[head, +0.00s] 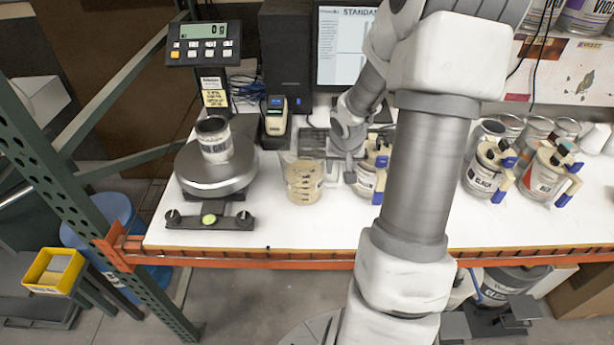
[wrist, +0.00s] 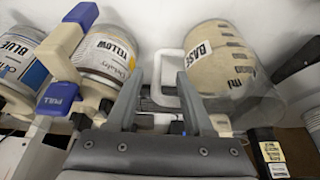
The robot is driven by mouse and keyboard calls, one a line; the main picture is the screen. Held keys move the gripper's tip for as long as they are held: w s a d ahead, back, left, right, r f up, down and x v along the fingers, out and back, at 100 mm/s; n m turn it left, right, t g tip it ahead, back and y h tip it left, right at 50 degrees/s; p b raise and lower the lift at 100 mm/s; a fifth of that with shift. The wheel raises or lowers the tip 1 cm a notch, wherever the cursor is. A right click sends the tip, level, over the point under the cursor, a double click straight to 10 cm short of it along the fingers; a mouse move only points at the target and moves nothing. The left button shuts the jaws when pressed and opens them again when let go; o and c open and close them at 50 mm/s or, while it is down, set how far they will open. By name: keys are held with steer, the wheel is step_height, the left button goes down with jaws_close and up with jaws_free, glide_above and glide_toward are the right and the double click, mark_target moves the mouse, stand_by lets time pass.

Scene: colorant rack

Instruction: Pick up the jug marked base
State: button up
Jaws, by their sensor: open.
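The jug marked base (head: 303,184) is a clear jug with beige contents, standing on the white bench right of the scale. In the wrist view its body (wrist: 222,62) with the BASE label is at the upper right, and its pale handle loop (wrist: 166,70) points left. My gripper (head: 350,168) is low over the bench at the jug's handle side. In the wrist view my gripper (wrist: 160,82) is open, with the handle lying between the two fingers. I cannot tell whether a finger touches it.
A yellow-labelled can (wrist: 108,52) stands close to the left finger, with a blue-labelled can (wrist: 20,65) beyond it. A scale (head: 216,168) holding a small can stands left of the jug. Black (head: 484,172) and red (head: 543,176) cans stand to the right.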

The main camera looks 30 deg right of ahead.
mark_target(341, 172)
steer(key=x, duration=0.4)
steer(key=shift+d+f+b, duration=0.1)
steer(key=shift+d+b, duration=0.15)
steer(key=shift+b, duration=0.15)
jaws_close()
steer(key=shift+w, duration=0.1)
stand_by(0.9)
